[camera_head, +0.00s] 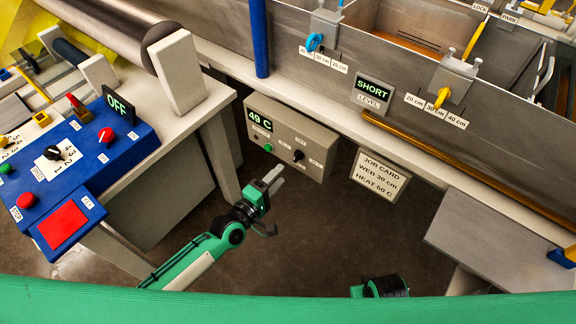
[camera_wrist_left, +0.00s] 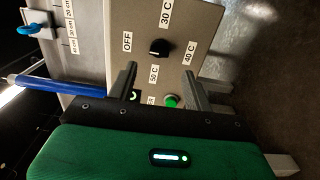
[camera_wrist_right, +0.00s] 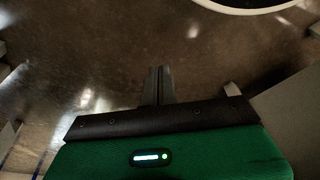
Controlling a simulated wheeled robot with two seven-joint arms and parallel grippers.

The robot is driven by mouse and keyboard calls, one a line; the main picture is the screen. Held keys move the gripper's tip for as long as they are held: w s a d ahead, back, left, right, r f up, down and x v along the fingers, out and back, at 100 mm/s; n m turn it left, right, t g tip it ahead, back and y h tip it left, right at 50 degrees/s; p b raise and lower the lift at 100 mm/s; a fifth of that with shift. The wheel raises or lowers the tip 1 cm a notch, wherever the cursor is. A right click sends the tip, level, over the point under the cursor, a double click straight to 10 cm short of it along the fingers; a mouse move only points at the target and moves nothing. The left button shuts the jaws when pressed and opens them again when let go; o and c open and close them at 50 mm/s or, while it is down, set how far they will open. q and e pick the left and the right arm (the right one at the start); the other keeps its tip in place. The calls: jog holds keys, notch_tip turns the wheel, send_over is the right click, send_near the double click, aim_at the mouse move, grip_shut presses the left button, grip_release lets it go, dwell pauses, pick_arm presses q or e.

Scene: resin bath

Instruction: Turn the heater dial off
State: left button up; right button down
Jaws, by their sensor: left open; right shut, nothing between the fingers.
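The heater dial is a black knob (camera_head: 298,155) on the front of a grey heater box (camera_head: 318,140) under the bath. In the left wrist view the dial (camera_wrist_left: 160,47) sits among the labels OFF, 30 C, 40 C and 50 C. Its exact setting is too small to tell. The heater display (camera_head: 260,121) reads 49 C. My left gripper (camera_head: 275,180) is open and empty, below and apart from the dial. In the left wrist view its fingers (camera_wrist_left: 160,80) are spread, with the dial beyond the gap. My right gripper (camera_wrist_right: 158,80) is shut and empty over the floor.
A green button (camera_wrist_left: 171,101) sits on the heater box near the dial. A job card (camera_head: 380,175) reads WEB 30 cm, HEAT 50 C. A blue control panel (camera_head: 95,165) stands at the left, a grey bench (camera_head: 500,240) at the right. The floor between is clear.

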pick_arm(q)
jog(key=v, duration=0.6)
pick_arm(e)
jog(key=shift+w+r, duration=0.25)
jog(key=shift+r, duration=0.15)
pick_arm(q)
jog(key=shift+s+a, duration=0.1)
pick_arm(e)
jog(key=shift+s+a+f, duration=0.1)
jog(key=shift+s+f, duration=0.05)
